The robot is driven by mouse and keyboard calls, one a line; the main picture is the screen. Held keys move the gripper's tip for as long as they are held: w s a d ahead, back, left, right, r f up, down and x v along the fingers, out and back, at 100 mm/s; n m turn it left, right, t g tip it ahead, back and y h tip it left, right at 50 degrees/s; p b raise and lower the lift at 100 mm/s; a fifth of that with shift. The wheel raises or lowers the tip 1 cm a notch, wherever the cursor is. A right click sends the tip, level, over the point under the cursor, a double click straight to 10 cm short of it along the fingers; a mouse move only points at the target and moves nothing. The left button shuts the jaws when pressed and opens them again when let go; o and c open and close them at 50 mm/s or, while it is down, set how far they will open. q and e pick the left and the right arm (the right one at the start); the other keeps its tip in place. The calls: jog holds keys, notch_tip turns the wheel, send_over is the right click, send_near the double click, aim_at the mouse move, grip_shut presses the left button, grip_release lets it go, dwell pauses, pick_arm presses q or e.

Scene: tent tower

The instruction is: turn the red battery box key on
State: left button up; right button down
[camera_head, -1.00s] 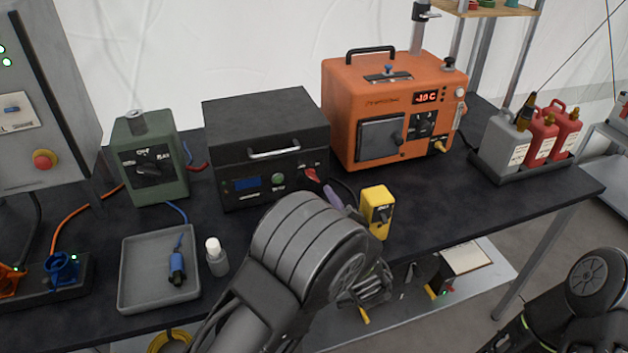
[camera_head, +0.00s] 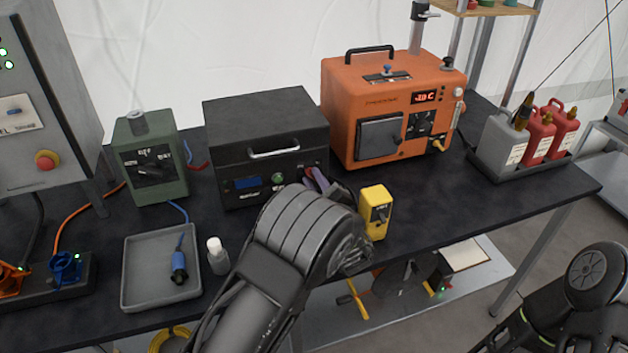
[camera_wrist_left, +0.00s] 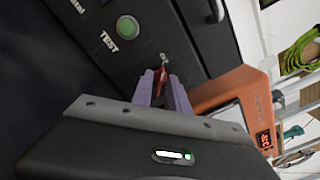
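The battery box (camera_head: 265,135) is the black box with a handle, a small display and a green button, in the middle of the table. Its red key (camera_wrist_left: 161,77) shows in the left wrist view, between the purple fingertips of my left gripper (camera_wrist_left: 162,88). The fingers stand on either side of the key, with little or no gap; I cannot tell if they press on it. In the head view my left gripper (camera_head: 316,180) reaches the box's front right, and my own wrist partly hides it. The key is hidden there. My right gripper is out of view.
A yellow box (camera_head: 376,213) stands close right of my left wrist. An orange heater-like box (camera_head: 390,80) is behind it. A green switch box (camera_head: 150,160), grey tray (camera_head: 130,285) and white-capped bottle (camera_head: 217,258) are at left. Fuel cans (camera_head: 540,135) stand far right.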

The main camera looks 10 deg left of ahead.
pick_arm(q)
grip_shut()
jog(key=shift+m, duration=0.3)
dwell(0.4)
jog(key=m, duration=0.7)
jog(key=shift+d+r, duration=0.1)
jog(key=m+p, duration=0.2)
jog(key=m, duration=0.3)
jog(key=shift+m, duration=0.3)
jog(key=m+p, duration=0.2)
jog(key=m, duration=0.2)
jog(key=shift+w+d+m, duration=0.1)
jog(key=shift+m, duration=0.3)
